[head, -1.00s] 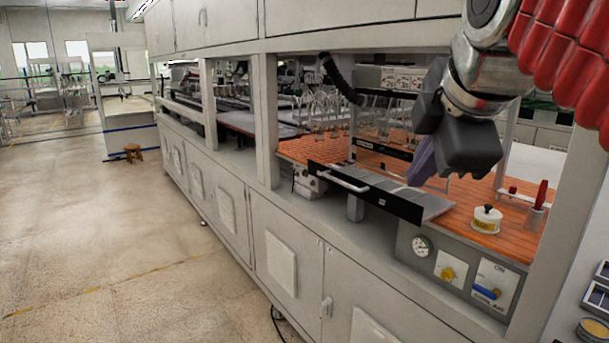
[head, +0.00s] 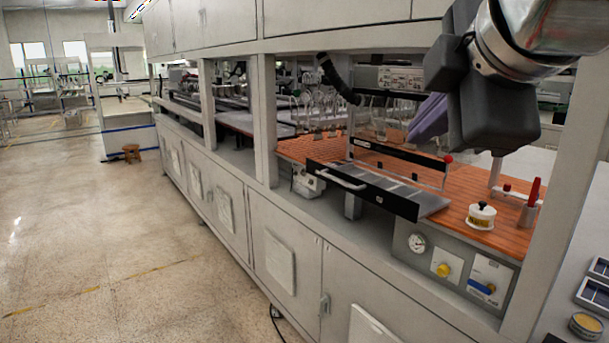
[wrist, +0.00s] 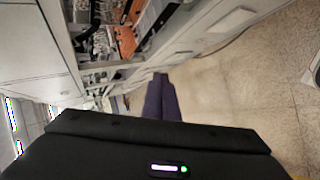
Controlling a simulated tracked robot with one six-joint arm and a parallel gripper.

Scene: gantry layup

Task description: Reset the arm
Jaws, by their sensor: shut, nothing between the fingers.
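My gripper (head: 428,119) is at the upper right of the head view, in front of the machine's opening and above its orange work surface. Its dark grey body partly hides the purple fingers, which point down and left. In the wrist view, the purple fingers (wrist: 160,98) lie together with nothing between them. The fingers appear clear of the surfaces around them.
A black-fronted drawer with a handle (head: 343,179) juts from the bench. A white pot (head: 481,216) and a red-handled tool (head: 533,192) stand on the orange surface (head: 470,238). Grey frame posts (head: 264,120) border the opening. The floor (head: 110,260) at left is open.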

